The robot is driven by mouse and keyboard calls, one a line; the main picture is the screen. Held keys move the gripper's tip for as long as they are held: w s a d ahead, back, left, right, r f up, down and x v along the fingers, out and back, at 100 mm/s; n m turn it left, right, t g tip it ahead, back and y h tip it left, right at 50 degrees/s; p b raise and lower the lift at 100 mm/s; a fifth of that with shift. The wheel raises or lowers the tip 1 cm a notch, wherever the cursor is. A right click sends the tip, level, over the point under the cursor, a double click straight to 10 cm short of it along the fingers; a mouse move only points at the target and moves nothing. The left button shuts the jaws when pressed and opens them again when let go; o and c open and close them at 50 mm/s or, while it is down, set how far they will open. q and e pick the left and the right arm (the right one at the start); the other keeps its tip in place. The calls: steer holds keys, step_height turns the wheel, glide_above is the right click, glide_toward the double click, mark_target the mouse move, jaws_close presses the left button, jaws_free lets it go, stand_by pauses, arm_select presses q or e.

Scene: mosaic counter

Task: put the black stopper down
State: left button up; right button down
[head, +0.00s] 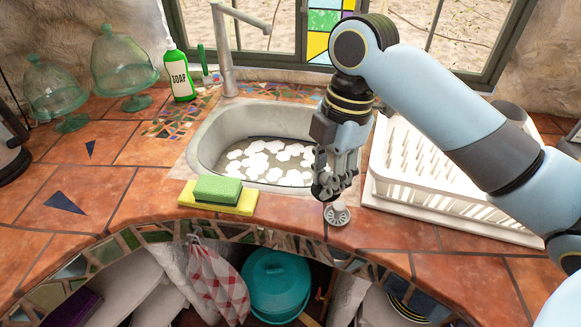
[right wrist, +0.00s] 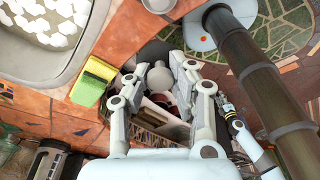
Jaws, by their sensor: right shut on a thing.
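My right gripper (head: 336,182) is shut and points down near the counter's front edge, right of the sponge. The black stopper (head: 324,191) shows as a small dark shape at its fingertips, mostly hidden by the fingers. The grip looks just above the counter; I cannot tell whether the stopper touches it. In the right wrist view my right gripper (right wrist: 163,70) shows from behind, and the stopper cannot be told apart from the dark background.
A metal sink strainer (head: 337,215) lies on the counter just below the grip. The sink (head: 208,137) is behind, a sponge (head: 217,189) on the left, a white dish rack (head: 385,188) on the right. Open shelves hold a teal pot (head: 276,285) below.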

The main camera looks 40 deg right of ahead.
steer(key=w+a+f, duration=0.2)
steer(key=w, duration=0.2)
glide_above(273, 206)
steer(key=f, duration=0.4)
steer(key=shift+d+f+p, duration=0.3)
step_height(273, 206, down, 3)
steer(key=shift+f, duration=0.6)
steer(key=c, duration=1.2)
jaws_free()
arm_select(q)
steer(key=shift+w+r, duration=0.5)
steer(key=shift+r, duration=0.05)
arm_select(e)
steer(key=shift+o, duration=0.2)
